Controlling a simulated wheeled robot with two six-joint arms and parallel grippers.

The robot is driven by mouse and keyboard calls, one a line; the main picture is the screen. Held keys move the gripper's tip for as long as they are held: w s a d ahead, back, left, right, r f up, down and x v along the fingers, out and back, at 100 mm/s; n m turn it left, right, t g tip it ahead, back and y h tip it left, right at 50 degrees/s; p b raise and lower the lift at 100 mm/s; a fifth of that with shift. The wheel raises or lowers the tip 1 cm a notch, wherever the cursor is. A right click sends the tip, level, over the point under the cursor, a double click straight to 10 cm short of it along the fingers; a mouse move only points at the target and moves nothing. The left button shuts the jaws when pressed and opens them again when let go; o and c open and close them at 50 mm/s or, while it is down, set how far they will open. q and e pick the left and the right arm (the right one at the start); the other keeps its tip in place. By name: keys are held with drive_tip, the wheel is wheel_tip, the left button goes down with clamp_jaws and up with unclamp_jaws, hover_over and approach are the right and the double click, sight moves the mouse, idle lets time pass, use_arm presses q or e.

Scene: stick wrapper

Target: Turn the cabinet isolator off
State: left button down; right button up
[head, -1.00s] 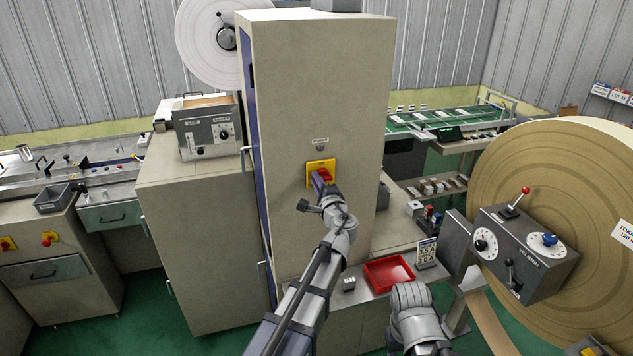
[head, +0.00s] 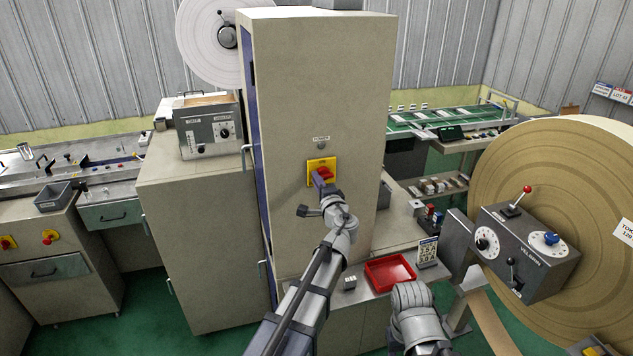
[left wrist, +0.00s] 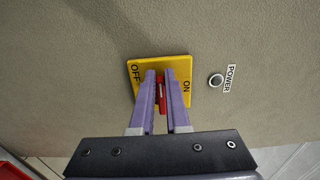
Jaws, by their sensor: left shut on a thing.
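The cabinet isolator is a red handle (head: 325,172) on a yellow plate (head: 313,163), set in the front of the tall beige cabinet (head: 318,85). In the left wrist view the plate (left wrist: 136,93) reads OFF at its left and ON at its right. The red handle (left wrist: 162,97) shows between my left gripper's (left wrist: 160,78) two purple fingers, which are shut on it. In the head view my left gripper (head: 319,179) covers part of the handle. The handle's exact setting is hard to tell. My right arm shows at the bottom, but its gripper is not visible.
A POWER lamp (head: 321,146) sits above the plate. A red tray (head: 389,272) lies on the low bench at the right. A lever control box (head: 525,252) and a large brown roll (head: 570,190) stand farther right. A grey unit (head: 209,130) stands left of the cabinet.

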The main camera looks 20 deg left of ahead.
use_arm(q)
drive_tip(key=c, duration=1.1)
unclamp_jaws()
drive_tip(key=shift+w+d, duration=0.15)
drive_tip(key=shift+w, duration=0.05)
drive_tip(key=o, duration=0.3)
drive_tip(key=shift+w, duration=0.1)
drive_tip(key=v, duration=0.8)
